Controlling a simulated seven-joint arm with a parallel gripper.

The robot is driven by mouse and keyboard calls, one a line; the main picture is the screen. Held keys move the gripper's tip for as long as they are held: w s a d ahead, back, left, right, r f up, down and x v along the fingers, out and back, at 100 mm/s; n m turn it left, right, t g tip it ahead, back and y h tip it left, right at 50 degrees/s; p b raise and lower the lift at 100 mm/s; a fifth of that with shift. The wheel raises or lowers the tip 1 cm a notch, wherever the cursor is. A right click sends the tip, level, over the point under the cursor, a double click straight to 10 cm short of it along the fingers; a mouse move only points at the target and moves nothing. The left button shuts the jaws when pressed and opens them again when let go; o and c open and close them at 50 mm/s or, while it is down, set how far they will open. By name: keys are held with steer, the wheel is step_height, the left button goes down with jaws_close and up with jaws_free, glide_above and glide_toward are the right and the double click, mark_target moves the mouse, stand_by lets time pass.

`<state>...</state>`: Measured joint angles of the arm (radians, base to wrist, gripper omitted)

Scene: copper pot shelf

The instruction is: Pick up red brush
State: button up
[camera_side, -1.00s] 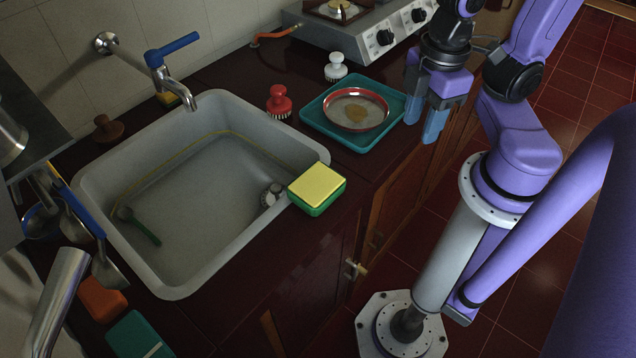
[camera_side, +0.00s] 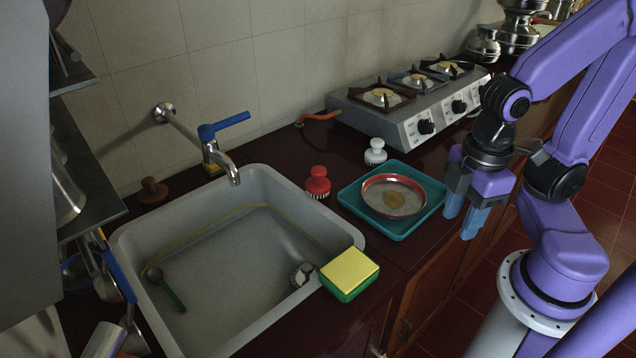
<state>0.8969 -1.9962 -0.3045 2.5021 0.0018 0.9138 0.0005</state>
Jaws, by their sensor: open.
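The red brush (camera_side: 317,182) stands upright on the dark counter, bristles down, between the sink's back right corner and the teal tray. Its red knob-like handle is fully in view. My gripper (camera_side: 463,219) is to the right of the brush, beyond the tray's right side, near the counter's front edge. Its blue fingers point down, are apart and hold nothing.
A teal tray (camera_side: 408,228) with a red-rimmed plate (camera_side: 393,197) lies between my gripper and the brush. A white brush (camera_side: 375,152) stands behind the tray. The sink (camera_side: 135,237), faucet (camera_side: 222,163), sponge (camera_side: 349,271) and stove (camera_side: 415,107) surround this area.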

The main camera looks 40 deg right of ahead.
steer(key=o, duration=0.7)
steer(key=w+a+r+m, duration=0.2)
steer(key=w+a+m, duration=0.2)
steer(key=w+m, duration=0.5)
steer(key=m, duration=1.7)
glide_above(318, 169)
step_height(318, 169, down, 3)
step_height(318, 169, down, 17)
steer(key=shift+r, duration=0.2)
